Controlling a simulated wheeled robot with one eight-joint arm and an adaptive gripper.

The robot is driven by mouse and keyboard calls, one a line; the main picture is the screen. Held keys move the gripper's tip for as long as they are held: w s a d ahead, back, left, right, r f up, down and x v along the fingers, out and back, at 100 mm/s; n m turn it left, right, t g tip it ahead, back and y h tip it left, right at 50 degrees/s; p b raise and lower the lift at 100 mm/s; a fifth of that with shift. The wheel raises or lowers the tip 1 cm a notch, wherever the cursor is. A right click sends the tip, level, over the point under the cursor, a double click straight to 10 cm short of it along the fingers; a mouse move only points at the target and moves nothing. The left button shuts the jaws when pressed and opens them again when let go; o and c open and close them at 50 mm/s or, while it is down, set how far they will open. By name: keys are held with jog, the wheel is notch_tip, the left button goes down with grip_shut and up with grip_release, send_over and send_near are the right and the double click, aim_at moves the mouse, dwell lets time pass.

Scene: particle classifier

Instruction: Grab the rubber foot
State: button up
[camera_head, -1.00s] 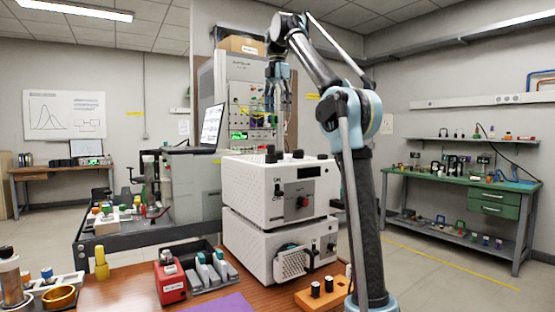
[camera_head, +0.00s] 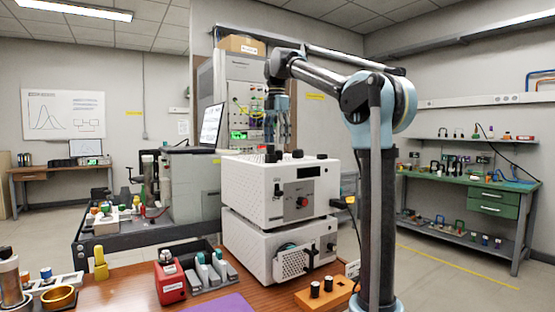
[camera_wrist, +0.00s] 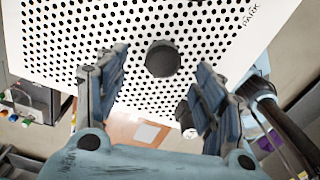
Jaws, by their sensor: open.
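The rubber foot appears as a dark round cylinder (camera_wrist: 162,58) on the white perforated top of a box (camera_wrist: 215,20) in the wrist view. My gripper (camera_wrist: 162,70) is open, its two fingers on either side of the foot in that picture, with no contact visible. In the head view, my gripper (camera_head: 277,146) points down just above the top of the white instrument (camera_head: 255,185). Small dark pieces show on that top, one (camera_head: 297,154) right of the fingers and another (camera_head: 271,154) at them. I cannot tell which one is the foot between my fingers.
The white instrument is stacked on a second white unit (camera_head: 255,250) on a wooden bench (camera_head: 120,285).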

aim_at(278, 151)
jog(key=shift+s+d+f, duration=0.1)
jog(key=shift+f, duration=1.25)
jog(key=shift+d+f, duration=0.1)
jog(key=shift+f, duration=1.25)
jog(key=c, duration=1.2)
